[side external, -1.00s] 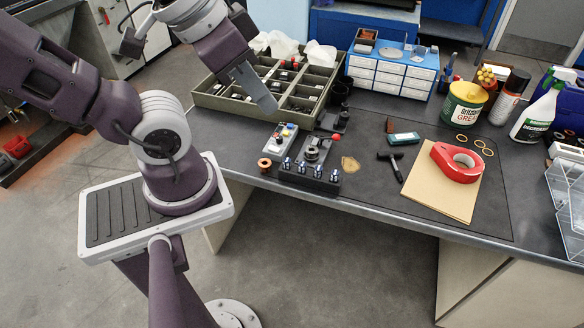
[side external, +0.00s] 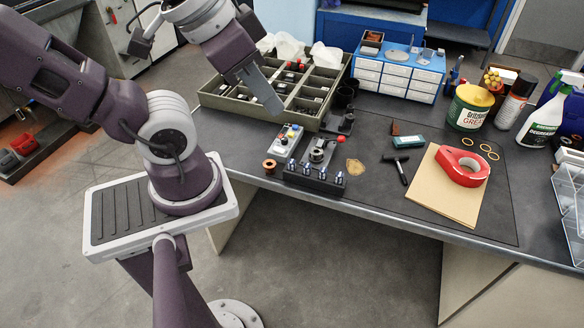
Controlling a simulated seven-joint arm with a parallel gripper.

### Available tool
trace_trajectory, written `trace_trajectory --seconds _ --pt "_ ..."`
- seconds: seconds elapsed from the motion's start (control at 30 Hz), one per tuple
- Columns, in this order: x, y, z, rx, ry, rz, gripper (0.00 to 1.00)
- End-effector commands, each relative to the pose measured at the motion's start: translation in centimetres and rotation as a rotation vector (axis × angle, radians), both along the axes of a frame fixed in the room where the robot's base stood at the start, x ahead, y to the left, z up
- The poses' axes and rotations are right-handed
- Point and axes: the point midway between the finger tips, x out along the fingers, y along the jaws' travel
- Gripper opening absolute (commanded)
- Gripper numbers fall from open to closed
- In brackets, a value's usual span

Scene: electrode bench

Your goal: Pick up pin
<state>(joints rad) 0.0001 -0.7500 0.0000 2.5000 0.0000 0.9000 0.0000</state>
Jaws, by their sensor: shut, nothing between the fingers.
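My gripper (side external: 274,105) is shut and empty. It hangs over the front part of a green compartment tray (side external: 225,104), its tip pointing down and to the right. The tray holds several small dark parts, some with red. In front of the tray is a dark block (side external: 314,177) with several shiny pins (side external: 322,173) along its front edge. The gripper is apart from these pins, up and to their left. Which pin the task means, and whether more pins lie in the tray, I cannot tell at this size.
A grey control box (side external: 287,141) and a copper-coloured spool (side external: 269,166) stand beside the block. A blue drawer unit (side external: 400,70), a grease tin (side external: 469,107) and a spray bottle (side external: 541,125) stand farther back. A hammer (side external: 397,165) and red tape dispenser (side external: 461,166) lie to the right.

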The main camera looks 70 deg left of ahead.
Motion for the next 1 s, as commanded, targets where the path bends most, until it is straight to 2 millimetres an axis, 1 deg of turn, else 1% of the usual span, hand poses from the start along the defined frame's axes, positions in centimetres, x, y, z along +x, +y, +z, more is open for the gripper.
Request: trace_trajectory --seconds 0.23,0.27,0.3,0.4,0.67,0.73,0.77,0.87,0.9,0.97,1.0 --pt "0.0 0.0 0.0 0.000 0.000 0.000 0.00" --pt "0.0 0.0 0.0 0.000 0.000 0.000 0.04" --pt "0.0 0.0 0.0 0.000 0.000 0.000 0.12" --pt "0.0 0.0 0.0 0.000 0.000 0.000 0.30" --pt "0.0 0.0 0.0 0.001 0.000 0.000 0.30" --pt "0.5 0.5 -0.2 0.040 0.017 -0.023 0.30" --pt "1.0 1.0 -0.5 0.082 0.036 -0.051 0.30" --pt "3.9 4.2 -2.4 0.311 0.175 -0.263 0.30" --pt "5.2 6.1 -3.6 0.408 0.257 -0.402 0.30" --pt "7.1 8.8 -5.8 0.521 0.381 -0.648 0.30" --pt "8.1 10.5 -7.5 0.566 0.453 -0.827 0.30"
